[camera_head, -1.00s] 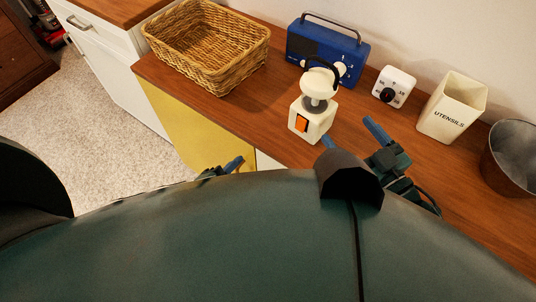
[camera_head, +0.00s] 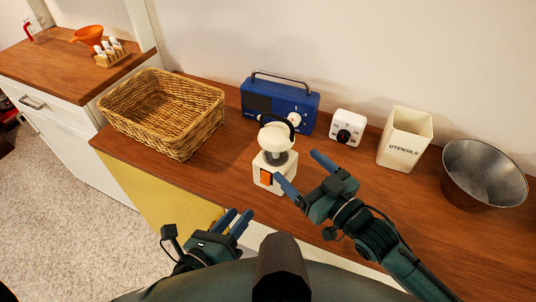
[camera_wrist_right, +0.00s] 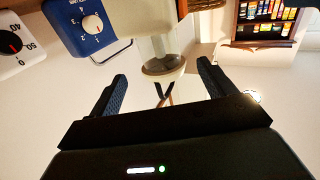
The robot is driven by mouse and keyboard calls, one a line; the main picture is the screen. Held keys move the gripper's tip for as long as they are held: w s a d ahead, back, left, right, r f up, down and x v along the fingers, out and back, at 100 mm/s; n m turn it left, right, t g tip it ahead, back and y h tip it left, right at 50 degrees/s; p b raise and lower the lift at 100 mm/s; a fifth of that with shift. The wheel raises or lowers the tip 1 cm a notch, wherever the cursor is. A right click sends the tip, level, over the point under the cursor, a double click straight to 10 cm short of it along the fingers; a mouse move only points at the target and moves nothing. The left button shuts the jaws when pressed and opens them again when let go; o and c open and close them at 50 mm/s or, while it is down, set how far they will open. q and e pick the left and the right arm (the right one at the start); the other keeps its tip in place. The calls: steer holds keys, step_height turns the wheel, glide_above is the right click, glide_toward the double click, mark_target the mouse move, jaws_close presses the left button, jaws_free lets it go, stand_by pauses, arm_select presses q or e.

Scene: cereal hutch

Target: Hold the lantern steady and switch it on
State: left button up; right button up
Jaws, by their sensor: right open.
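The cream lantern (camera_head: 279,166) stands upright on the wooden counter, with a grey middle, a round cap, a dark handle and an orange switch (camera_head: 266,177) on its front. My right gripper (camera_head: 303,174) is open and empty just right of the lantern, its nearer fingertip close to the lantern's lower body. I cannot tell if they touch. In the right wrist view the lantern (camera_wrist_right: 160,47) appears inverted, beyond the gap between the open fingers. My left gripper (camera_head: 238,214) is low at the counter's front edge, left of and nearer than the lantern, fingers apart and empty.
A blue radio (camera_head: 262,99) stands behind the lantern, with a white timer (camera_head: 347,128) to its right. A utensils holder (camera_head: 405,140) and a metal bowl (camera_head: 484,174) are farther right. A wicker basket (camera_head: 191,136) is left. Counter between basket and lantern is clear.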

mark_target(276, 145)
steer(key=x, duration=0.9)
steer(key=c, duration=1.3)
